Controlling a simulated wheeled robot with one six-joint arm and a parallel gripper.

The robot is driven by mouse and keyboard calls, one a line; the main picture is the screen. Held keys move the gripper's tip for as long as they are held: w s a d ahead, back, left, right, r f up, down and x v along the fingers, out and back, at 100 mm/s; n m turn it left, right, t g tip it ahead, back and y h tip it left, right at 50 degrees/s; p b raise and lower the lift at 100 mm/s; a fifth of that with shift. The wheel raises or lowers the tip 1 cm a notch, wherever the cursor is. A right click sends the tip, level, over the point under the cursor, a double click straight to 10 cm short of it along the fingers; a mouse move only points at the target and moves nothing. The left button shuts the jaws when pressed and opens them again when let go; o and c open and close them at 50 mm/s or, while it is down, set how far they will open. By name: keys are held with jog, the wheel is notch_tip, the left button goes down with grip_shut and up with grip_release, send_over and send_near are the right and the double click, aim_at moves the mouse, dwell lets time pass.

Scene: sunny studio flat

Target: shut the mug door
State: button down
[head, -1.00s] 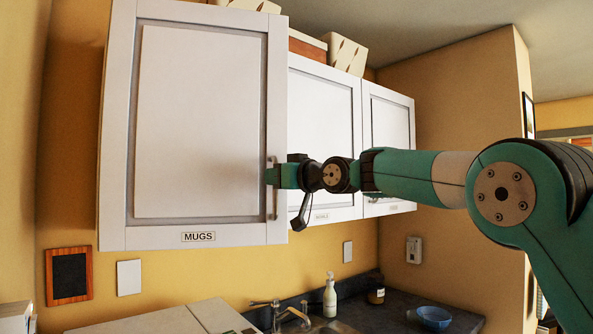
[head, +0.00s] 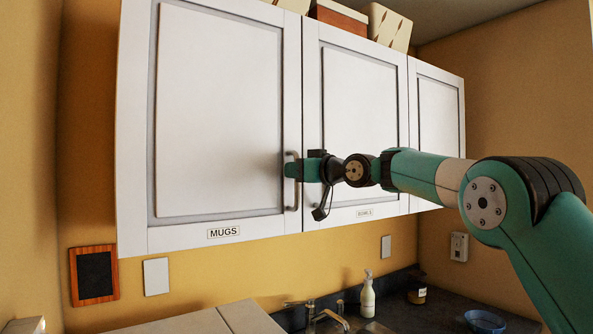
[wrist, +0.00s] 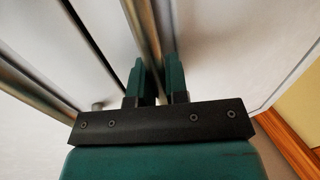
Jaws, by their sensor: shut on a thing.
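The mug door (head: 220,120) is a white framed panel with a "MUGS" label (head: 223,232), at the left of the wall cabinet. Its right edge meets the neighbouring door, and their lower edges line up; it looks flush or nearly so. My gripper (head: 290,170) is at the door's right edge, shut on its upright metal handle (head: 293,202). The wrist view shows my gripper's two green fingers (wrist: 156,80) on either side of the handle bar (wrist: 143,25). The fingers hide part of the handle.
The middle door (head: 355,100) with a blurred label and a right door (head: 438,120) continue the cabinet. Boxes (head: 388,27) stand on top. Below are a tap (head: 325,312), a soap bottle (head: 367,297) and a blue bowl (head: 485,321) on a dark counter.

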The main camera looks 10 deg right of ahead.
jog(key=shift+s+a, duration=0.1)
jog(key=shift+a, duration=0.05)
jog(key=c, duration=1.4)
grip_release()
jog(key=shift+a+f, duration=0.1)
jog(key=shift+a, duration=0.05)
jog(key=shift+d, duration=0.35)
jog(key=b+v, duration=0.9)
jog(key=v, duration=0.8)
jog(key=shift+d, duration=0.15)
